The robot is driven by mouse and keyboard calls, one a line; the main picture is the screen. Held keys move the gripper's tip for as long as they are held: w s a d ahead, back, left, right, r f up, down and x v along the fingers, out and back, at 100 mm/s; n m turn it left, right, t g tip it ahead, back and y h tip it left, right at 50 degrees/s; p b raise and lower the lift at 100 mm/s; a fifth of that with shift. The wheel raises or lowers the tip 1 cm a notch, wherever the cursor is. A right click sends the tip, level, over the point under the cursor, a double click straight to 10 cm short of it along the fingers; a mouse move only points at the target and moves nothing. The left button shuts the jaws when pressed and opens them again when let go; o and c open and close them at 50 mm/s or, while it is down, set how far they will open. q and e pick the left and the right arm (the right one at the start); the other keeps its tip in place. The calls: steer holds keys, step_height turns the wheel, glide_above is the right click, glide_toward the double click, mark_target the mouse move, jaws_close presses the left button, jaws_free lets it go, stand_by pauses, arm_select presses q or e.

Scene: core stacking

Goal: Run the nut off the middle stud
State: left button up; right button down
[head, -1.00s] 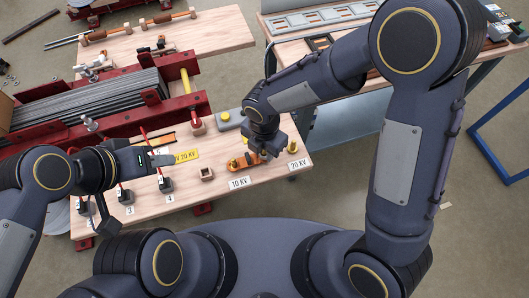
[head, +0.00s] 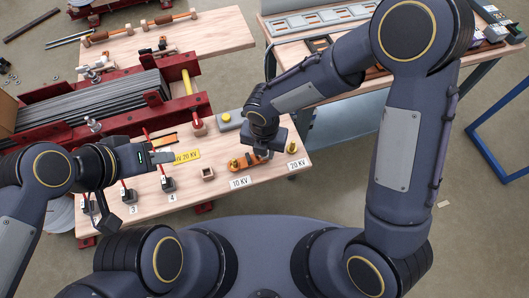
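The red clamping frame (head: 128,121) holds a stack of grey sheets (head: 95,97) on the left. Silver nut-and-stud fittings show at its far side (head: 92,72) and near side (head: 93,125). I cannot tell which stud is the middle one. My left gripper (head: 170,152) points right above the table, just in front of the red frame and apart from those fittings. Its finger gap is not clear.
The wooden table (head: 215,190) carries small numbered black stands with red tops (head: 168,184), a small wooden box (head: 207,174), a yellow sign (head: 186,156), and the 10 KV (head: 240,182) and 20 KV (head: 298,164) labels. A second table (head: 300,48) with trays stands at the back right.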

steer(key=shift+r+n+p, duration=0.15)
steer(key=shift+n+p, duration=0.65)
steer(key=shift+n, duration=0.4)
steer(key=shift+n+p, duration=0.35)
steer(key=shift+n, duration=0.45)
steer(key=shift+n+p, duration=0.55)
steer(key=shift+n, duration=0.25)
steer(key=shift+n+p, duration=0.75)
steer(key=shift+n, duration=0.95)
